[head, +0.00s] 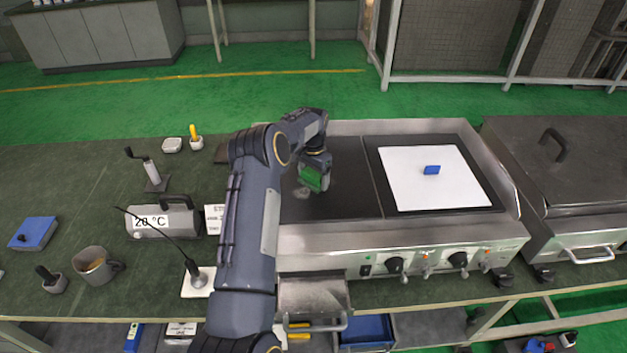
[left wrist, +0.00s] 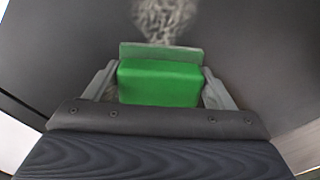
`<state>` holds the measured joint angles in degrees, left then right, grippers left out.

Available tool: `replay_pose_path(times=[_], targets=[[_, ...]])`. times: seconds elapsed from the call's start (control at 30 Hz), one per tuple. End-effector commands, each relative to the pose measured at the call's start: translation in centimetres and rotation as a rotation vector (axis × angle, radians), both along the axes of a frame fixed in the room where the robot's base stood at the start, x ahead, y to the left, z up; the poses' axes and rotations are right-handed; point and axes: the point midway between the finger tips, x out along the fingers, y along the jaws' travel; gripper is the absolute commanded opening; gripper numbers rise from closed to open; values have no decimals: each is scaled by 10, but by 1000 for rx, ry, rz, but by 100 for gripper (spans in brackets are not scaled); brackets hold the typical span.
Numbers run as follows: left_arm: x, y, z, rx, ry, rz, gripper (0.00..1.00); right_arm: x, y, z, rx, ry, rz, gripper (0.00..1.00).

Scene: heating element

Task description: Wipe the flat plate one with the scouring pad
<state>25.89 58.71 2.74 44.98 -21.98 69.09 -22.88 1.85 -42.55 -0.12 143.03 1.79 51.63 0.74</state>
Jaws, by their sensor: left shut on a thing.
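The left flat plate (head: 343,195) is a dark griddle surface on the steel cooker. A pale smudge (head: 302,191) lies on it, and shows as a whitish streaky patch (left wrist: 165,18) at the top of the left wrist view. My left gripper (head: 314,172) is over this plate, shut on the green scouring pad (left wrist: 160,82). The pad (head: 311,180) is at or just above the plate beside the smudge; I cannot tell whether it touches. My right gripper is not in view.
The right plate holds a white sheet (head: 410,190) with a small blue block (head: 432,170). A lidded steel unit (head: 590,150) stands at the right. A thermometer box (head: 160,221), a mug (head: 95,266) and a lever tool (head: 154,178) stand left on the bench.

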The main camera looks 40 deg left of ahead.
Motion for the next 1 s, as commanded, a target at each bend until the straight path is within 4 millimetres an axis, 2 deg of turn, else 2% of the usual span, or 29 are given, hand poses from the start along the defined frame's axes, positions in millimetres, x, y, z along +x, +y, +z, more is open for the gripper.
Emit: replay_pose_path(times=[0.17, 0.37, 0.77, 1.0], targets=[[12, 10, 0, 2, -1, 1, 58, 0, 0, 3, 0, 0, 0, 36], [16, 13, 0, 1, -1, -1, 58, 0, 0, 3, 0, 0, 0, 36], [32, -6, -2, 0, -1, -1, 58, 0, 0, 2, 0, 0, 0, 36], [21, -16, -2, -2, 3, -3, 58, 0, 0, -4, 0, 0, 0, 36]])
